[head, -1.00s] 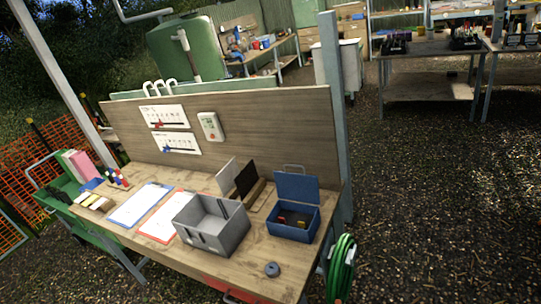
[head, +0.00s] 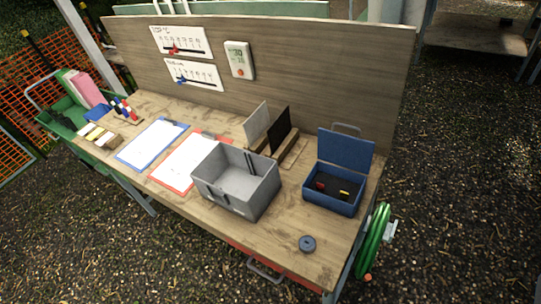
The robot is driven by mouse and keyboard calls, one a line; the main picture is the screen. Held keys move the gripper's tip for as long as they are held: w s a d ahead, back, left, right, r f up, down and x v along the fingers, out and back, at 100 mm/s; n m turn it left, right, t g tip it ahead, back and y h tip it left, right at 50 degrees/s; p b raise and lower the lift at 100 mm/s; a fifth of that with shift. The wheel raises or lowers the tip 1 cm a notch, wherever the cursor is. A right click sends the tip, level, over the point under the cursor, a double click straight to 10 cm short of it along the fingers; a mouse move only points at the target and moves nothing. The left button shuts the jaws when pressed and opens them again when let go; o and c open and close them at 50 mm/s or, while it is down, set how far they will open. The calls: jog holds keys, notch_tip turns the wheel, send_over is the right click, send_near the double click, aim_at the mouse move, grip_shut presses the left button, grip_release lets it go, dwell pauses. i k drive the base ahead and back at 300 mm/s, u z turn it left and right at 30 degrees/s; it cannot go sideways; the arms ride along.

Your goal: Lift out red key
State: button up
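A small red item (head: 320,186), probably the red key, lies inside the open blue box (head: 331,203) at the right end of the wooden workbench. A small yellow item (head: 344,193) lies beside it, apart from it. Both are too small to make out their shape. The blue lid stands raised at the back of the box, with a handle behind it. My gripper is not visible in the head view.
A grey open bin (head: 236,192) stands left of the blue box, with dark and light panels in a wooden holder (head: 290,153) behind. A dark round object (head: 307,244) lies near the front edge. Clipboards (head: 152,143) lie left. A green hose (head: 372,240) hangs at the right end.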

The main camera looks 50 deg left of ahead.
aim_at(319, 186)
jog(key=u, duration=0.85)
jog(key=i, duration=1)
jog(key=z, duration=0.05)
